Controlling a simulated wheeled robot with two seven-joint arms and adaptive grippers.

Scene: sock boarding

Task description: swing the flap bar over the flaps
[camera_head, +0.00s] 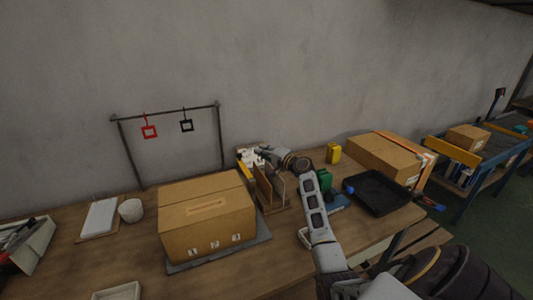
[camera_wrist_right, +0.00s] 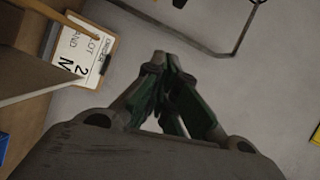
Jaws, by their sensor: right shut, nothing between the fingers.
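A closed cardboard box (camera_head: 206,212) with numbered labels on its front sits on a grey mat (camera_head: 218,252) at the middle of the table. I cannot tell which part is the flap bar; no bar shows lying across the box top. In the wrist view the gripper (camera_wrist_right: 160,62) is shut and empty. My left gripper is not in view.
A clipboard (camera_wrist_right: 81,51) with printed paper shows beside the gripper.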

